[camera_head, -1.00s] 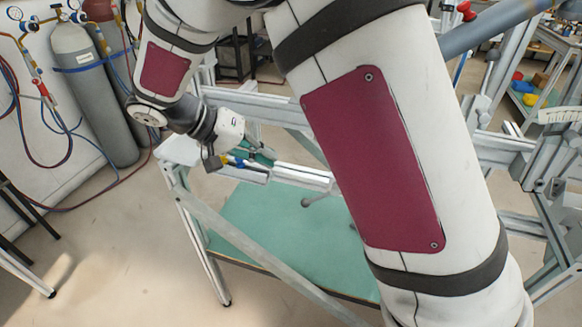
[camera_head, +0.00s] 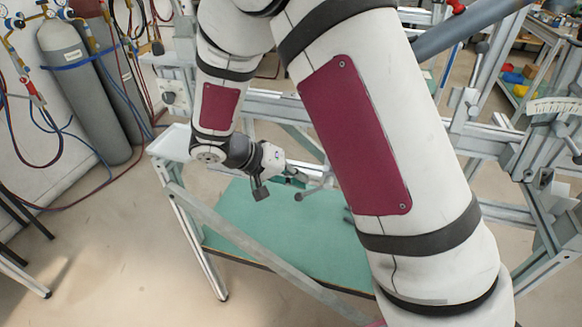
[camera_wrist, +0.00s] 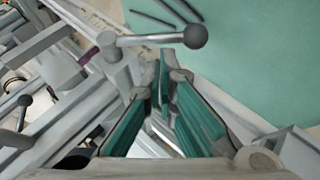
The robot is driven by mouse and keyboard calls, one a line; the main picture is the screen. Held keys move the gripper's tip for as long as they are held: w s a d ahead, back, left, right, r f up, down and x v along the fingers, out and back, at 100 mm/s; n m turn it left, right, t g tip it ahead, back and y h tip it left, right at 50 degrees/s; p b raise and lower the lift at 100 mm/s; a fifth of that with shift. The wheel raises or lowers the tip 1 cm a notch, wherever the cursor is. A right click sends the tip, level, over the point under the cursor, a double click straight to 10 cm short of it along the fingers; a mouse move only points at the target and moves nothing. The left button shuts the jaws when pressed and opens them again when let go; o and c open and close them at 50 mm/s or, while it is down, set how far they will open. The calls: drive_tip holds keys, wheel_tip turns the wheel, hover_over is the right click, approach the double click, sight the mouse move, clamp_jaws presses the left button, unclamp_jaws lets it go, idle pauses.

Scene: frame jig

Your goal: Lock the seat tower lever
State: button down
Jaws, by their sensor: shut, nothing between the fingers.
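A grey clamp lever with a ball knob (camera_wrist: 195,36) lies just beyond my fingertips in the wrist view. Its rod runs left from the ball to a round hub on the frame. The same kind of lever shows in the head view (camera_head: 299,197), beside my gripper (camera_head: 296,181). In the wrist view my gripper (camera_wrist: 166,72) has teal pads that converge at the tips; it is shut and empty. I cannot tell whether the tips touch the lever. A second ball-ended lever (camera_wrist: 24,102) stands at the left of the wrist view. No label shows which is the seat tower lever.
Aluminium frame rails (camera_head: 300,107) surround the work area, with a teal board (camera_head: 265,225) below. A diagonal bar (camera_head: 240,238) crosses in front. A scale plate (camera_head: 553,105) is on the right frame. Gas cylinders (camera_head: 82,95) stand at the left. My arm hides the middle.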

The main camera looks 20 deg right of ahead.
drive_tip(key=shift+s+f, duration=0.1)
drive_tip(key=shift+f, duration=0.05)
drive_tip(key=shift+s+d+f+h+b, duration=0.15)
drive_tip(key=shift+f+h+b, duration=0.35)
drive_tip(key=shift+f+b, duration=0.3)
drive_tip(key=shift+s+d+g, duration=0.1)
drive_tip(key=shift+s+g, duration=0.1)
drive_tip(key=shift+g, duration=0.2)
drive_tip(key=shift+r, duration=0.1)
